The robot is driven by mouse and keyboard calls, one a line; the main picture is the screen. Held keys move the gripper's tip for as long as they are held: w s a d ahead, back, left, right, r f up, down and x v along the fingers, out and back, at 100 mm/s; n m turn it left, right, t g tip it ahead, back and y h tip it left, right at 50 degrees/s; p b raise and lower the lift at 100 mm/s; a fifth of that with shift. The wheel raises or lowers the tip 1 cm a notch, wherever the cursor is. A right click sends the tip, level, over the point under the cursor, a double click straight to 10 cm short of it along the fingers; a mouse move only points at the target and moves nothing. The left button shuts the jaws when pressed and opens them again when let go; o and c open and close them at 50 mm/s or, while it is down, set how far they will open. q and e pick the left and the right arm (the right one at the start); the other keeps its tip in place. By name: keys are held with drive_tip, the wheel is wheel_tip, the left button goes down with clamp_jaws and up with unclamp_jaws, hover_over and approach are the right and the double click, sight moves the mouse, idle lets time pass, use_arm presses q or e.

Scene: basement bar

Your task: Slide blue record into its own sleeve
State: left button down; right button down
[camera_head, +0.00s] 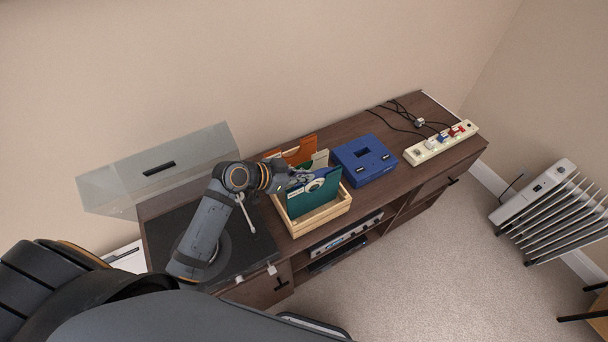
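A wooden crate (323,216) on the cabinet holds several upright sleeves. The front one is a teal sleeve (309,203); a cream sleeve (320,158) and an orange sleeve (299,152) stand behind it. A blue record (326,174) with a pale label shows at the top of the teal sleeve, its lower part hidden there. My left gripper (301,177) reaches in from the left at the record's upper left edge. Its fingers are too small and overlapped to show whether they are closed on it. My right gripper is not in view.
A turntable (255,251) with a raised clear lid (160,171) lies left of the crate, under my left arm. A blue box (364,158) stands close to the crate's right. A power strip (441,143) with cables lies farther right. A heater (548,192) stands on the floor.

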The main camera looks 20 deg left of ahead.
use_arm(q)
drive_tip(key=shift+f, duration=0.1)
drive_tip(key=shift+f+b, duration=0.55)
drive_tip(key=shift+f, duration=0.1)
drive_tip(key=shift+f, duration=0.15)
drive_tip(key=shift+f+b, duration=0.35)
drive_tip(key=shift+b, duration=0.1)
drive_tip(key=c, duration=2)
unclamp_jaws()
drive_tip(key=o, duration=0.6)
drive_tip(key=shift+c, duration=0.2)
